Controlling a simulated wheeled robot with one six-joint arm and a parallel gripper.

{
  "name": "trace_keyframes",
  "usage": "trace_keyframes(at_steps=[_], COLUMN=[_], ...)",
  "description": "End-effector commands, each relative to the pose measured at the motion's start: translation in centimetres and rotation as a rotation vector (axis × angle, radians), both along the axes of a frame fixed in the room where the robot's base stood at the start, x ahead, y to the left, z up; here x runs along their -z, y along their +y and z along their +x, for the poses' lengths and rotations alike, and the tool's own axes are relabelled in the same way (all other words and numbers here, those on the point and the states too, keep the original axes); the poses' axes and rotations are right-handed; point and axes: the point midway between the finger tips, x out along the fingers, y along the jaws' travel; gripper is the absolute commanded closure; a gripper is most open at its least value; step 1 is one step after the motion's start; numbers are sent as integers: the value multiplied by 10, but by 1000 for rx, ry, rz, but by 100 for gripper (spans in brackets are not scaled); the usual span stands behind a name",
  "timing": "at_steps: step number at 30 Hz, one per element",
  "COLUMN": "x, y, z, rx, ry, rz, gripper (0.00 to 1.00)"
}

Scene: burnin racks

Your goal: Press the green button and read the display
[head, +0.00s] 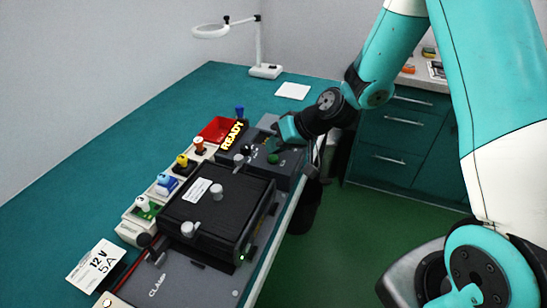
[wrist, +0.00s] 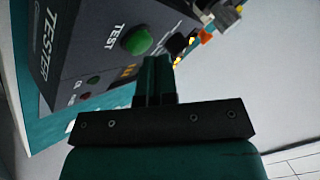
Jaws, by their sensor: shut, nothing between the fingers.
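The tester (head: 285,180) is a dark box at the far end of the bench row; its "TESTER" lettering shows in the wrist view (wrist: 62,60). The green button (wrist: 137,40), marked "TEST", sits on its face and also shows in the head view (head: 272,158). My gripper (wrist: 155,62) is shut and empty. Its fingertips are beside the green button in the wrist view; I cannot tell whether they touch the tester. In the head view my gripper (head: 280,138) is just above the tester.
A black clamp fixture (head: 215,205) with grey knobs stands nearer on the teal bench (head: 110,155). A magnifier lamp (head: 262,70) stands at the back. The bench's left side is clear.

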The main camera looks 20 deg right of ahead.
Motion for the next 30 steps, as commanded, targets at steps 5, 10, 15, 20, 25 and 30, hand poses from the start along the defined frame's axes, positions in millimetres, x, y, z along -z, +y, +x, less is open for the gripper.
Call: trace_keyframes(at_steps=[5,10,15,20,25,30], x=[0,1,4,6,8,8], y=[0,0,0,0,0,0], z=[0,0,0,0,0,0], rx=[0,0,0,0,0,0], ry=[0,0,0,0,0,0], rz=[0,0,0,0,0,0], gripper=[100,100,100,100,100,100])
